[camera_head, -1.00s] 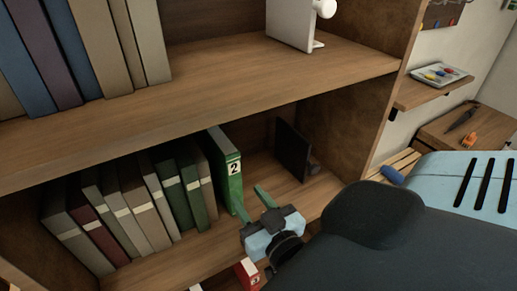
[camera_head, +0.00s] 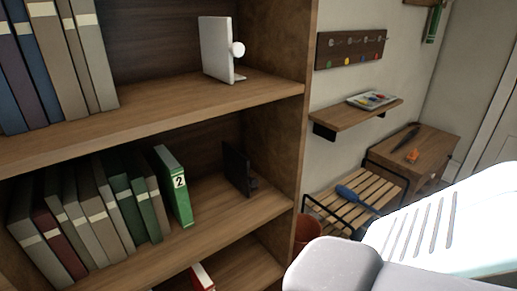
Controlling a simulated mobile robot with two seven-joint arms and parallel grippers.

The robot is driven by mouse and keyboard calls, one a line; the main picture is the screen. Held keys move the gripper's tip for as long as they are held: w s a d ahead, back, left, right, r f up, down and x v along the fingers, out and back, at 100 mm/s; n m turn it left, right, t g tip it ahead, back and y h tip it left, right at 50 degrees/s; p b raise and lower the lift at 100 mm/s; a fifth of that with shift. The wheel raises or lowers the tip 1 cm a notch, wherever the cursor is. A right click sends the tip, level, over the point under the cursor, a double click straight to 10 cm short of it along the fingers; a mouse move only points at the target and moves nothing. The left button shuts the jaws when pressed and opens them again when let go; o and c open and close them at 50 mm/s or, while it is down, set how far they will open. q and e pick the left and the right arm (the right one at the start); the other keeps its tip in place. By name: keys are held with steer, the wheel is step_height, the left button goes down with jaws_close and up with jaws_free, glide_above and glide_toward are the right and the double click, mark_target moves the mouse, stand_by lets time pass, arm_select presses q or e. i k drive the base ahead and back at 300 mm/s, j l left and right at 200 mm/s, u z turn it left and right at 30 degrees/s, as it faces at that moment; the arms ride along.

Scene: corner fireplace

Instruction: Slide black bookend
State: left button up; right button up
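The black bookend (camera_head: 236,170) stands upright on the middle shelf, near the right side wall of the bookcase. A green binder labelled 2 (camera_head: 175,188) leans left against a row of books (camera_head: 100,215) on the same shelf. A bare stretch of shelf (camera_head: 212,203) lies between the binder and the bookend. My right arm shows at the lower right, in front of the bookcase. Neither of my grippers is in view.
A white bookend (camera_head: 217,50) stands on the upper shelf, right of more books (camera_head: 60,60). A red binder (camera_head: 202,277) sits on the lower shelf. Right of the bookcase are a wall shelf with a tray (camera_head: 372,99), a slatted rack (camera_head: 357,192) and a wooden cabinet (camera_head: 428,152).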

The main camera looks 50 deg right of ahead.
mark_target(236, 166)
steer(key=i+j, duration=0.25)
steer(key=j, duration=0.2)
steer(key=z, duration=1.7)
